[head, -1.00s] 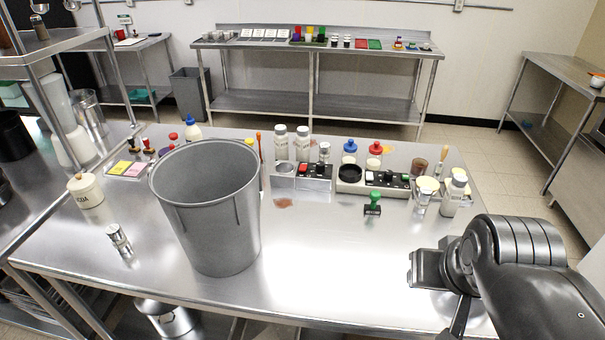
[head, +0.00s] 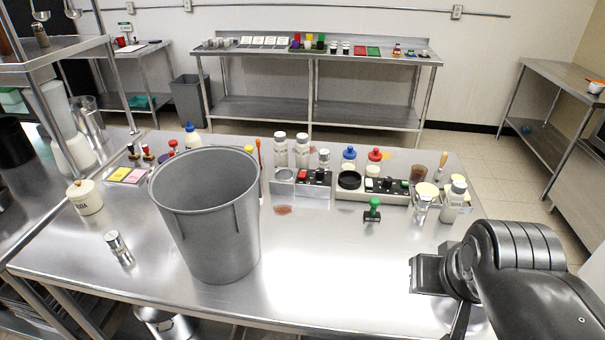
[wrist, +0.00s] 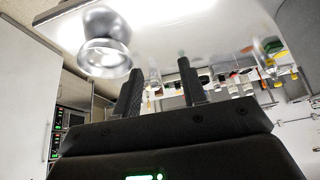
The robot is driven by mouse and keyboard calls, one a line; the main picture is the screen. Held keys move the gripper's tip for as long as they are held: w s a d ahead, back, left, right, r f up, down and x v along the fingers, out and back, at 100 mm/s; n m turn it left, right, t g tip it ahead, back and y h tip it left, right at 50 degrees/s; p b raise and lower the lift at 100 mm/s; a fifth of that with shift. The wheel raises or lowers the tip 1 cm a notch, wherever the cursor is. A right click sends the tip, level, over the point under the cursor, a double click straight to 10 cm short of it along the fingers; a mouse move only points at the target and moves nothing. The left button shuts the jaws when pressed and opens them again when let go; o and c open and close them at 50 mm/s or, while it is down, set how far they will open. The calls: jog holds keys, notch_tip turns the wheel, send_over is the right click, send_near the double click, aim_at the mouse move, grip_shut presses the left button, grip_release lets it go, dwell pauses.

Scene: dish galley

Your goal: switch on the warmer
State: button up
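Two low steel units with switches stand at the back of the steel table in the head view. The left unit (head: 316,191) has a red switch and a black switch beside a round light dish. The right unit (head: 372,194) has a round black plate and a row of white, black and green controls. I cannot tell which one is the warmer or whether either is on. My gripper (head: 426,273) is over the table's right front, apart from both units. In the wrist view its two fingers (wrist: 160,78) are spread with nothing between them, so it is open.
A tall grey bin (head: 207,225) stands on the table left of the units. A green stamp (head: 372,210) stands in front of the right unit. The table's middle front is clear.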

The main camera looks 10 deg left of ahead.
jog(key=shift+y, duration=0.4)
jog(key=w+r, duration=0.1)
jog(key=w, duration=0.2)
jog(key=w+a+r, duration=0.1)
jog(key=w, duration=0.3)
jog(key=w+a+r, duration=0.1)
jog(key=w+r, duration=0.1)
jog(key=w, duration=0.2)
jog(key=shift+w+a, duration=0.1)
jog(key=shift+a, duration=0.05)
grip_shut()
jog(key=w+a, duration=0.3)
jog(key=w, duration=0.4)
jog(key=w+a, duration=0.3)
jog(key=w, duration=0.4)
jog(key=w+a+f+t, duration=0.1)
jog(key=w+a+f, duration=0.3)
jog(key=w+a, duration=0.5)
jog(key=w+a+f, duration=0.3)
jog(key=w+a, duration=0.6)
jog(key=a, duration=0.2)
jog(key=shift+f+t+h, duration=0.4)
